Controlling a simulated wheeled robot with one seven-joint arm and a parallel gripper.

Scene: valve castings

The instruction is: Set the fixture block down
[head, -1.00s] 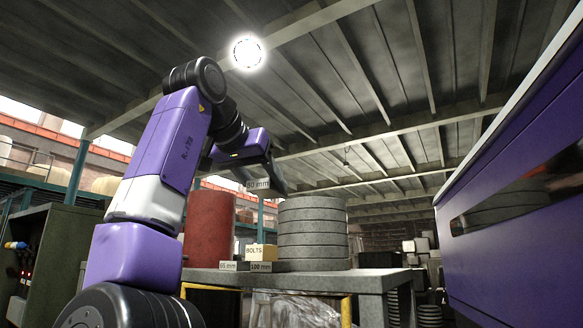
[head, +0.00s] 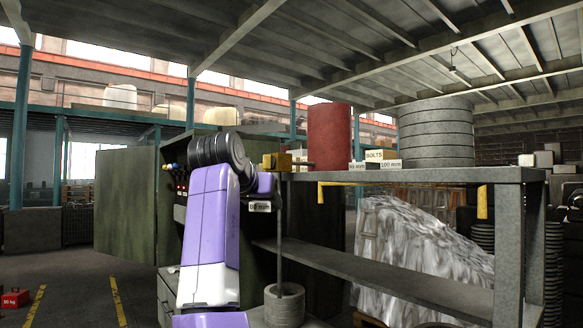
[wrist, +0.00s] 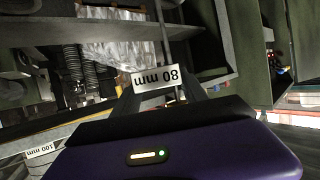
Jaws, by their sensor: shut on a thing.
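My gripper (wrist: 158,92) is shut on a small grey fixture block (wrist: 156,78) with a white label reading "80 mm", upside down in the wrist view. In the head view the block (head: 260,206) hangs at the left of the workbench, its label facing the camera, lower in the picture than the bench top. My arm hides most of the gripper there. I cannot tell how far the block is from the bench, but it appears to be in the air.
The workbench (head: 450,176) carries a red cylinder (head: 329,138), a stack of grey discs (head: 436,134), a BOLTS box (head: 374,155) and a "100 mm" block (head: 390,165). A green cabinet (head: 127,205) stands left.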

